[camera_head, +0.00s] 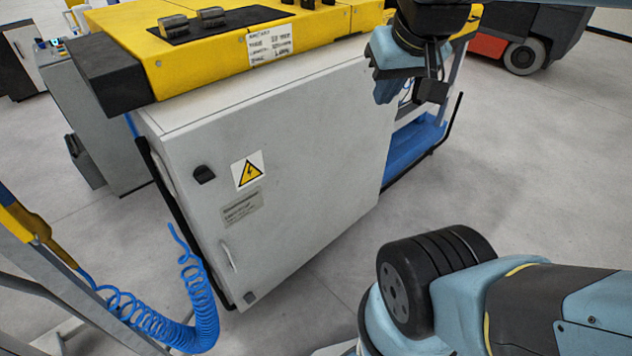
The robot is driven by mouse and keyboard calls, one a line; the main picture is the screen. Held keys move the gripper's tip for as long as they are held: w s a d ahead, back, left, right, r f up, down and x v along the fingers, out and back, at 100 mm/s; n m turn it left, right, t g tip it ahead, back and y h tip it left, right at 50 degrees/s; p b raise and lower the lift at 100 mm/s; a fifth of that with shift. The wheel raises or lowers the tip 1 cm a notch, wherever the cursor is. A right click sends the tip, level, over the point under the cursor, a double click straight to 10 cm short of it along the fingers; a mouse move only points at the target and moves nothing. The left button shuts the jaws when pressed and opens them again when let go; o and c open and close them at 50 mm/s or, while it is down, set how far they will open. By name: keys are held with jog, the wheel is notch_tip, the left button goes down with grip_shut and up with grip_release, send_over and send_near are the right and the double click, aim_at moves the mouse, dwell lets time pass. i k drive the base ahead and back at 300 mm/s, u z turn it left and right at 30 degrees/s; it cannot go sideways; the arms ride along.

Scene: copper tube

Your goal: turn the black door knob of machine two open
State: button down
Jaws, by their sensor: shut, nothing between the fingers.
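The black door knob (204,174) sits on the upper left of the pale grey cabinet door (310,170), left of a yellow warning label (248,172). It is a small dark stub, and its exact turn angle is too small to tell. The door looks closed. My gripper (431,92) hangs at the upper right, in front of the cabinet's right end. It is shut and empty, well to the right of the knob and apart from it. No machine number is readable.
A yellow top with a black control panel (215,24) caps the cabinet. A coiled blue hose (195,310) hangs at the lower left beside a grey frame. A blue-based frame (415,150) stands to the right. Grey floor (530,170) is clear at right.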

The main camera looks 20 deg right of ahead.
aim_at(203, 174)
jog(key=u, duration=0.25)
jog(key=k, duration=1.95)
jog(key=z, duration=0.4)
jog(key=i, duration=1)
jog(key=u, duration=0.05)
